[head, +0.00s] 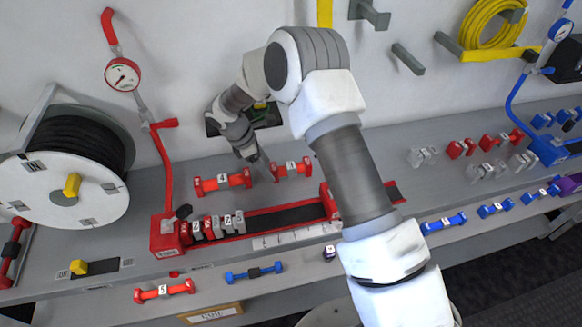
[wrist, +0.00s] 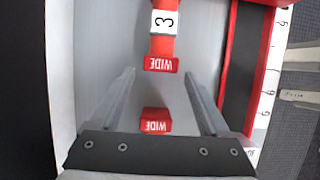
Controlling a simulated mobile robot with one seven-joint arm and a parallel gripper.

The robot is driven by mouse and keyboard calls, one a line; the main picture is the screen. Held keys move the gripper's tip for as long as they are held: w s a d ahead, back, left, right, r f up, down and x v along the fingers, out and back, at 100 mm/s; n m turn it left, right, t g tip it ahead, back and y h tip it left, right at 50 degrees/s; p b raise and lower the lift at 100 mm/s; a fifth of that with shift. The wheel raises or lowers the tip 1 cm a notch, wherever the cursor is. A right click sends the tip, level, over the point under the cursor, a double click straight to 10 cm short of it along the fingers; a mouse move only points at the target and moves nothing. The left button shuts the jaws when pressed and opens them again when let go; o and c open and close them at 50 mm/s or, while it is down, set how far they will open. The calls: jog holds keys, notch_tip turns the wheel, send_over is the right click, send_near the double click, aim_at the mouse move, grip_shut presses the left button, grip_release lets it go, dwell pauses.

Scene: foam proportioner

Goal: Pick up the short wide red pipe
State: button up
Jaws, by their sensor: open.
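A short red pipe with a white "3" label (wrist: 162,22) lies at the top of the wrist view, its near end marked WIDE. It looks like the shorter red pipe (head: 291,168) on the grey bench in the head view. A longer red pipe labelled "4" (head: 222,181) lies left of it. A red WIDE end (wrist: 156,122), apparently of that pipe, shows low between my fingers; the rest is hidden. My gripper (wrist: 160,74) is open and empty, its fingertips on either side of the short pipe's near end. In the head view my gripper (head: 262,166) is between both pipes.
A hose reel (head: 60,165) and a red gauge stand (head: 165,165) are at left. Blue pipes (head: 443,223) lie at right. The wall is close behind.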

aim_at(290, 166)
jog(key=shift+w+d, duration=0.25)
jog(key=shift+d, duration=1)
jog(key=d, duration=0.2)
jog(key=d+p, duration=0.1)
jog(key=d, duration=0.1)
jog(key=shift+w+r, duration=0.1)
jog(key=shift+w, duration=0.3)
jog(key=shift+x, duration=1.55)
jog(key=shift+a, duration=0.25)
grip_shut()
